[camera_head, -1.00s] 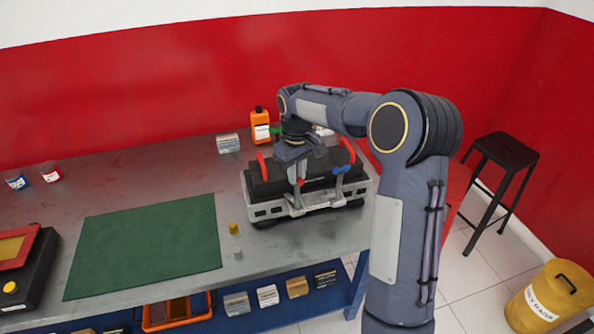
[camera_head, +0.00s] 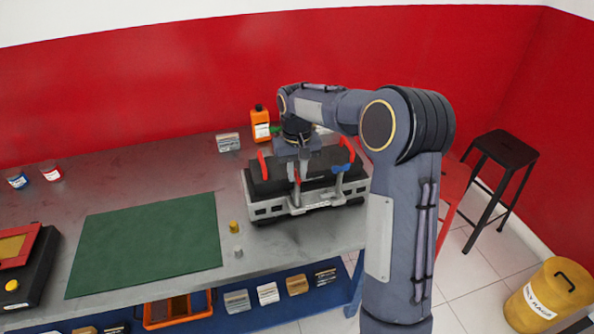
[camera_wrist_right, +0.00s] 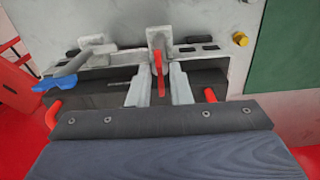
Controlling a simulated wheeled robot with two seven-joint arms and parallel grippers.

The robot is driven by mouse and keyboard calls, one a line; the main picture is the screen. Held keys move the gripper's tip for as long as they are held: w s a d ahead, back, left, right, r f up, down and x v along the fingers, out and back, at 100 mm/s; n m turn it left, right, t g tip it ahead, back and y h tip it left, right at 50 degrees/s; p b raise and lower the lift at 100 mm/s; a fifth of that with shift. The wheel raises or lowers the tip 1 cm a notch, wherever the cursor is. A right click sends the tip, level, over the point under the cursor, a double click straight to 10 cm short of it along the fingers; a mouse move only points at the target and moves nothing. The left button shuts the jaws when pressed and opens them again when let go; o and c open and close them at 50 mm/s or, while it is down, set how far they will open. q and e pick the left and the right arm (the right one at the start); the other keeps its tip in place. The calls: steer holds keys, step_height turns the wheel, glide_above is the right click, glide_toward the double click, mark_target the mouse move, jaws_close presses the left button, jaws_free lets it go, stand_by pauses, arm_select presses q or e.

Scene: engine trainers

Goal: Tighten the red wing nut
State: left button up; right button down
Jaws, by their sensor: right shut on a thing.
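The engine trainer (camera_head: 268,209) is a dark block in a light grey frame, standing on the right part of the bench. The red wing nut (camera_wrist_right: 158,62) sits at the end of a grey post on its front side. My right gripper (camera_head: 298,184) comes down over it from above and is shut on it. In the right wrist view the fingers (camera_wrist_right: 158,88) lie on both sides of the red wing. A blue wing nut (camera_head: 342,168) tops the other post and also shows in the right wrist view (camera_wrist_right: 55,82). My left gripper is not in view.
Red handles (camera_head: 262,166) rise from the trainer's top. A green mat (camera_head: 145,245) lies left, with a small yellow piece (camera_head: 233,226) beside it. An orange bottle (camera_head: 260,124) and a grey box (camera_head: 228,142) stand behind. A black stool (camera_head: 505,150) stands right.

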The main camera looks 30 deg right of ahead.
steer(key=c, duration=1.6)
jaws_free()
steer(key=shift+r+b, duration=0.3)
steer(key=shift+r, duration=3.65)
steer(key=s+a+r+n+t+y, duration=0.1)
steer(key=s+a+t+y, duration=0.15)
steer(key=s, duration=0.85)
steer(key=s+a+r+t+y, duration=0.15)
steer(key=s+a, duration=0.25)
steer(key=s, duration=0.7)
steer(key=s+a+f+t, duration=0.1)
steer(key=s+a+f, duration=0.3)
steer(key=s, duration=0.3)
steer(key=shift+a+f+t, duration=0.3)
steer(key=shift+f, duration=0.6)
